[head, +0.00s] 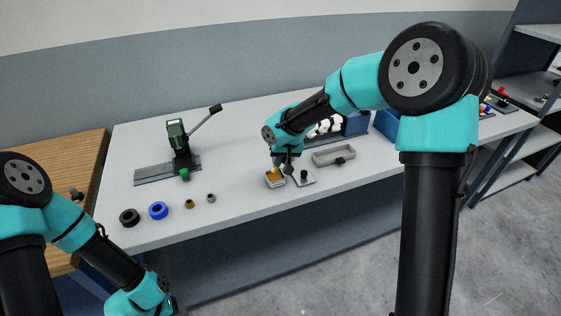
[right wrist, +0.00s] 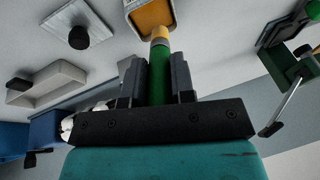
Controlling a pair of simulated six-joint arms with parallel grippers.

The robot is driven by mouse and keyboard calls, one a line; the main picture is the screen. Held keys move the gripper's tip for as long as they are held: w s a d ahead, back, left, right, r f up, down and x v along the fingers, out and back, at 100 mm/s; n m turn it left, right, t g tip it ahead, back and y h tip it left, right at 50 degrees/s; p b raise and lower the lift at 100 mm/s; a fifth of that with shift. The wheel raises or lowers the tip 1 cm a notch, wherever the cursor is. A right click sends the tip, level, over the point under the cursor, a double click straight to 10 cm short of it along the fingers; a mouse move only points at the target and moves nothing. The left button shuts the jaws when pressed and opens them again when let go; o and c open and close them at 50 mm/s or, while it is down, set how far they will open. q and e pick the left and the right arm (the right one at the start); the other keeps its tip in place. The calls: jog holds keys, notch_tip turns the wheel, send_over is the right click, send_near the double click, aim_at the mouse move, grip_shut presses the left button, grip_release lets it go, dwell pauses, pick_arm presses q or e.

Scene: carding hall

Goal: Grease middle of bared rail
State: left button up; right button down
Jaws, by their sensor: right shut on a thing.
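My right gripper (right wrist: 157,85) is shut on a green-handled brush (right wrist: 161,72) with a yellow tip. In the head view the right gripper (head: 286,165) is low over the table. The tip is at a small tray of orange-brown grease (head: 275,180); in the right wrist view it overlaps the grease tray's near edge (right wrist: 163,34). I cannot tell whether it touches the grease. Behind my right arm, a white-and-black bellows-like piece (head: 326,126) sits by a blue block (head: 355,124); the rail there is mostly hidden. My left gripper is out of view.
A white plate with a black knob (head: 303,177) and a shallow grey tray (head: 333,155) lie right of the grease tray. A green lever press (head: 180,140) stands at left. Several rings, including a blue one (head: 158,210), lie along the front left. Shelves stand right.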

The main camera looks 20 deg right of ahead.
jog(key=shift+r, duration=2.4)
jog(key=w+d+f+n, duration=0.1)
jog(key=w+f, duration=0.4)
jog(key=w, duration=0.2)
jog(key=shift+w+f, duration=0.2)
jog(key=shift+w, duration=0.15)
